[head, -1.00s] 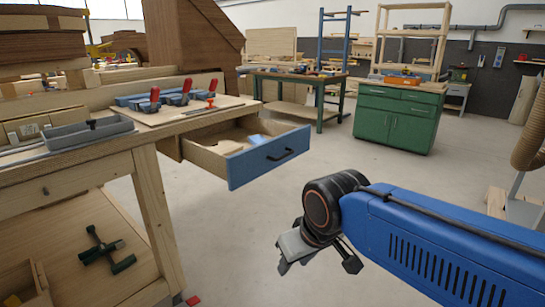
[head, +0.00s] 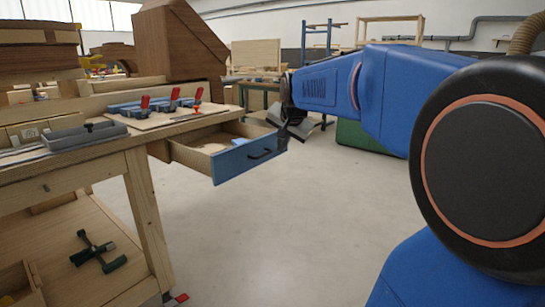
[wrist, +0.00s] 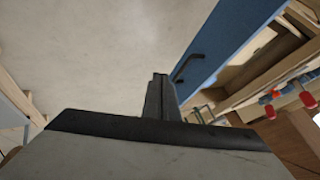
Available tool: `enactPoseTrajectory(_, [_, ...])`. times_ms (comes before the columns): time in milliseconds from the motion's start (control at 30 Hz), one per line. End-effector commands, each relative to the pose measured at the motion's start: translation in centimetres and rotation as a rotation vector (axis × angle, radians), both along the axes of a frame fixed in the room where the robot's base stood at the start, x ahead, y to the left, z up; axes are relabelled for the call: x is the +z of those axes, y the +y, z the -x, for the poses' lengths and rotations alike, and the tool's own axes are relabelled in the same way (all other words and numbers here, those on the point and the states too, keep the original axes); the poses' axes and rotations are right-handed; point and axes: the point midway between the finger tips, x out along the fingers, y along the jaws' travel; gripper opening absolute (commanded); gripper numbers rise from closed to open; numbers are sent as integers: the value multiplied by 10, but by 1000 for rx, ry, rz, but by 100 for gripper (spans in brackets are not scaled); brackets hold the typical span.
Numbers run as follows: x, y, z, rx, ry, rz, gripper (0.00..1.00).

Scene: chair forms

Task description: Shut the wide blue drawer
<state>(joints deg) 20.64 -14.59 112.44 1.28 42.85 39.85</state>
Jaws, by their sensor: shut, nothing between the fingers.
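The wide blue drawer (head: 245,160) is pulled out of the wooden workbench, with its blue front and dark bar handle (head: 260,154) facing the right. Light-coloured items lie inside it. My gripper (head: 288,138) is at the far right end of the drawer front; I cannot tell whether it touches the front. In the wrist view my gripper (wrist: 160,90) is shut and empty, its fingers together. The blue drawer front (wrist: 225,45) and its handle (wrist: 187,67) show just right of the fingertips there.
The workbench (head: 140,150) carries red-handled clamps (head: 170,100) and a grey tray (head: 85,135). A green clamp-like tool (head: 97,250) lies on its lower shelf. A green cabinet (head: 365,137) stands behind my arm. The floor before the drawer is clear.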

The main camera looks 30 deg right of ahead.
Motion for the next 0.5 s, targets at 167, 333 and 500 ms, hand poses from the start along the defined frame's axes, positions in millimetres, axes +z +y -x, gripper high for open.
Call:
enactPoseTrajectory(167, [2,-12,-11,-34,-14,-14,0])
enactPoseTrajectory(333, [-11,-16,-21,-34,-13,-14,0])
enactPoseTrajectory(500, [-34,-22,-38,-33,-11,-14,0])
